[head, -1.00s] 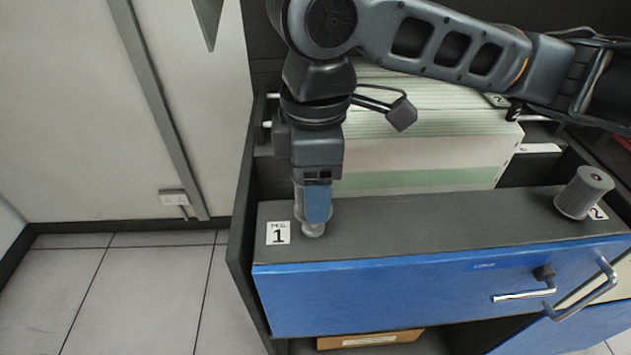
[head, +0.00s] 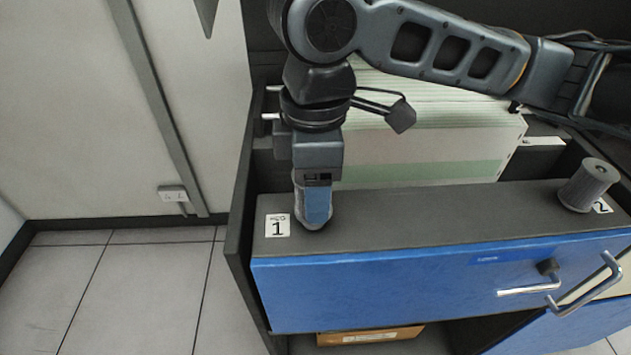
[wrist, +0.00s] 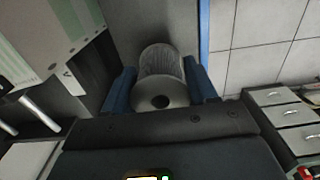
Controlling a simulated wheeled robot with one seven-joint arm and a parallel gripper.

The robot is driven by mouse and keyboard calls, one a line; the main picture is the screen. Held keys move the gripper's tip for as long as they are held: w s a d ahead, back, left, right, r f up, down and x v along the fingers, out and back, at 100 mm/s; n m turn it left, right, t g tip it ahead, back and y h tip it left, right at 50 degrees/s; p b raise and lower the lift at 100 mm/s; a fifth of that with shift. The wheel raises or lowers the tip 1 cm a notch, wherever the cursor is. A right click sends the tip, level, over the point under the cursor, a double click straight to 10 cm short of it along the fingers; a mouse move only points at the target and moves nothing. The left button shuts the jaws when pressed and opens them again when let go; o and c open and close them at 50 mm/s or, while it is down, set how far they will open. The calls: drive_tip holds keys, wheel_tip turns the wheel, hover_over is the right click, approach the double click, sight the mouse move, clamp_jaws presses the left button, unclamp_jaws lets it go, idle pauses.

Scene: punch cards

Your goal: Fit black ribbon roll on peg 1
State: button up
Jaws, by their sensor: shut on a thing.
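My gripper (head: 316,207) points down beside the label marked 1 (head: 277,225), at the left end of the dark ledge. Its blue fingers are shut on the ribbon roll (wrist: 163,72), which looks grey in this light. In the wrist view the roll sits between the two fingers, with its flat end and dark centre hole facing the camera. In the head view the roll is mostly behind the fingers, and its lower end appears at the ledge surface. Peg 1 is hidden, so I cannot tell how far the roll is around it.
A second grey roll (head: 588,186) stands at the label marked 2 (head: 601,206), at the right end of the ledge (head: 430,217). A stack of pale green-and-white paper (head: 430,150) stands behind the ledge. A blue drawer front (head: 400,290) with metal handles is below.

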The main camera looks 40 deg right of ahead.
drive_tip(key=shift+f+b, duration=0.5)
drive_tip(key=shift+f, duration=0.3)
idle(0.5)
drive_tip(key=o, duration=1.2)
wheel_tip(320, 180, up, 8)
drive_tip(key=shift+f, duration=0.1)
